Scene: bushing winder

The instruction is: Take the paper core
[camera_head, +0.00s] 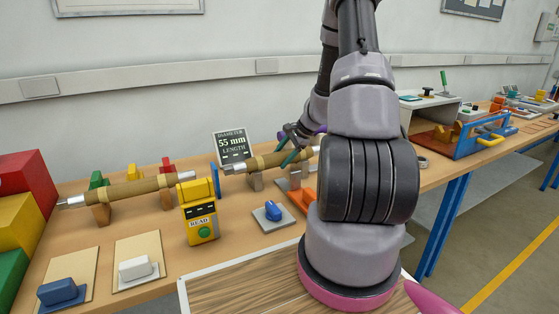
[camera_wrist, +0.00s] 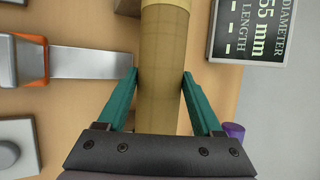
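A tan paper core (camera_head: 262,162) lies on a metal shaft on small supports beside the 55 mm display sign. In the wrist view, the core (camera_wrist: 163,70) runs up the picture between the teal fingers of my gripper (camera_wrist: 160,76). One finger is on each side, with the tips close against its edges; I cannot tell whether they press on it. In the head view my gripper (camera_head: 288,150) is at the core's right part, partly hidden by my arm. A second tan core (camera_head: 135,190) lies on supports farther left.
The sign (camera_head: 232,147) stands close behind the core. A yellow READ device (camera_head: 198,212) and a blue-topped block (camera_head: 272,211) stand in front. Coloured boxes (camera_head: 22,222) are at far left. An orange-and-metal part (camera_wrist: 85,62) lies left of the core in the wrist view.

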